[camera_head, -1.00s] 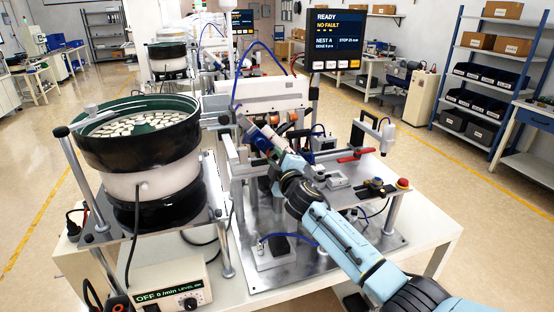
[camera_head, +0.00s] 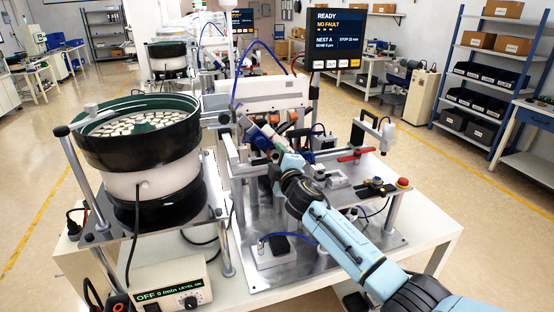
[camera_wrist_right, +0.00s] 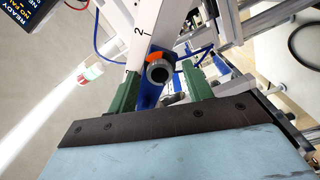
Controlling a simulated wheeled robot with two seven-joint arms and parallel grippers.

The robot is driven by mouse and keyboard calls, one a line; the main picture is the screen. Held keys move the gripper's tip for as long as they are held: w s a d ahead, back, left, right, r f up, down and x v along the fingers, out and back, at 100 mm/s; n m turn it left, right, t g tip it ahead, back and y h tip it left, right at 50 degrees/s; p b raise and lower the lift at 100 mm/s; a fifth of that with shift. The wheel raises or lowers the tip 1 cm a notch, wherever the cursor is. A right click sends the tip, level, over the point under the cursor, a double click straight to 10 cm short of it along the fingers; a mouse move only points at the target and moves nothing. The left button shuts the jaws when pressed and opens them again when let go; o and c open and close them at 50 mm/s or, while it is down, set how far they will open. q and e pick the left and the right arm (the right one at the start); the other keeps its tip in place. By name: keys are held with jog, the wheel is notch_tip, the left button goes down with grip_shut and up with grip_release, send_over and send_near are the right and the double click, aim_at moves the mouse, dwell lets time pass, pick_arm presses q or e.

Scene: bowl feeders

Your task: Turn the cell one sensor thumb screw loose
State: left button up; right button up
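A round knurled grey thumb screw (camera_wrist_right: 158,70) with an orange part behind it shows in the right wrist view, on a blue bracket (camera_wrist_right: 150,92). My right gripper (camera_wrist_right: 160,74) has its two green fingers apart, one on each side of the screw; I see a gap on both sides and no clear contact. In the head view my right gripper (camera_head: 258,134) reaches in from the lower right to the front of the feeder station. The screw cannot be made out there, being small and partly behind the gripper. My left gripper is not in view.
A white rail marked 2 (camera_wrist_right: 143,28) runs close beside the screw. The bowl feeder (camera_head: 135,130) full of pale parts stands left. A display (camera_head: 336,40) reading READY, NO FAULT stands behind. A red clamp handle (camera_head: 356,154) and red button (camera_head: 403,183) are right of the gripper.

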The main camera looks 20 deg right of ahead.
jog(key=s, duration=1.3)
jog(key=shift+s+d, duration=0.2)
jog(key=s+d+f+m+g+b, duration=0.2)
jog(key=s+f+g, duration=0.15)
jog(key=f, duration=1.05)
jog(key=s+d+f+m+g+h+b, duration=0.15)
jog(key=s+f, duration=0.35)
jog(key=f, duration=0.9)
jog(key=s+d+f+m+g+y+b, duration=0.1)
jog(key=s+f+m+g+b, duration=0.3)
jog(key=f, duration=1)
jog(key=s+f+m+g+b, duration=0.1)
jog(key=s+f+g, duration=0.1)
jog(key=s+f, duration=0.7)
jog(key=s+f+m+g+b, duration=0.1)
jog(key=s+f, duration=0.8)
jog(key=s, duration=1)
jog(key=s+f+m+g+b, duration=0.1)
jog(key=s+f+m+g, duration=0.2)
jog(key=s, duration=1.1)
notch_tip(320, 180, down, 6)
jog(key=shift+s+a+r+g, duration=0.15)
jog(key=shift+a+g, duration=0.2)
jog(key=shift+g, duration=0.65)
